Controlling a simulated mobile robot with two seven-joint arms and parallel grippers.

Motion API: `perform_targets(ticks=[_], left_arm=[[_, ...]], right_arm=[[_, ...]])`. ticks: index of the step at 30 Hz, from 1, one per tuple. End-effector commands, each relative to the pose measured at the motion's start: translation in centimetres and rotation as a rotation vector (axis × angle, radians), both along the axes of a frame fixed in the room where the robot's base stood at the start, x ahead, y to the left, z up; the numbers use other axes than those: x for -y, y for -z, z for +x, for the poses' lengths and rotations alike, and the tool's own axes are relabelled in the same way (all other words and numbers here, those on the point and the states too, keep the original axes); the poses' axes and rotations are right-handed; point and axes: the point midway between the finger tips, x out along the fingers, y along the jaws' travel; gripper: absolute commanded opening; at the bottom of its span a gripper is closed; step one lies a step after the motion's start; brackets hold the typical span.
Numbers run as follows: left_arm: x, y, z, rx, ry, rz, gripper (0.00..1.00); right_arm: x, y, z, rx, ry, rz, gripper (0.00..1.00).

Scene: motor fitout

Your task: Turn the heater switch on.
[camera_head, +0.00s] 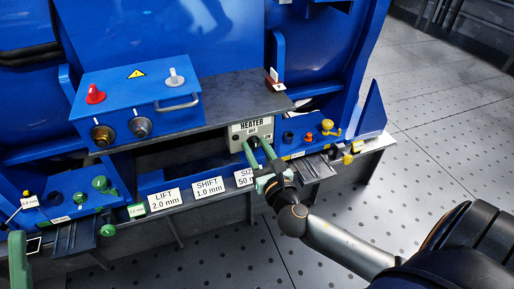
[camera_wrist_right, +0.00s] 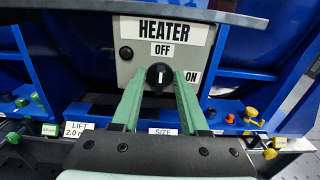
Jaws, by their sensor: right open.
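The heater switch is a round black knob (camera_wrist_right: 159,75) on a grey panel (camera_wrist_right: 127,72) labelled HEATER, with OFF above the knob and ON to its right. Its white pointer mark looks upright, in line with OFF. In the head view the panel (camera_head: 236,131) sits under the dark shelf, and the knob is mostly hidden by my gripper. My right gripper (camera_head: 260,144) is open, its green fingers reaching toward the panel. In the wrist view the fingertips (camera_wrist_right: 160,78) stand left and right of the knob; I cannot tell if they touch it.
A blue control box (camera_head: 138,92) with a red knob and a metal handle stands on the dark shelf (camera_head: 235,98) above left. Label plates such as LIFT (camera_head: 164,199) line the front ledge. Yellow and orange fittings (camera_head: 328,127) lie right of the panel. Open floor is in front.

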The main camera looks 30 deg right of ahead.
Motion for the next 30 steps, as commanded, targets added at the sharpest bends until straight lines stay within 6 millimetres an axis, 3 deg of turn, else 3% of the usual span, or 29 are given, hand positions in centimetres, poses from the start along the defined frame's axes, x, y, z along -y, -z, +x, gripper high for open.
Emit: perform_targets(ticks=[3, 15, 30], left_arm=[[0.01, -0.02, -0.01, 0.001, 0.001, 0.001, 0.50], [0.05, -0.03, 0.00, 0.002, 0.002, 0.005, 0.50], [0.05, -0.04, 0.04, 0.002, 0.001, 0.005, 0.50]], right_arm=[[0.01, 0.01, -0.02, 0.000, 0.000, 0.000, 0.44], [0.00, 0.01, -0.05, 0.000, 0.000, 0.000, 0.00], [-0.01, 0.02, -0.06, 0.001, 0.000, 0.004, 0.00]])
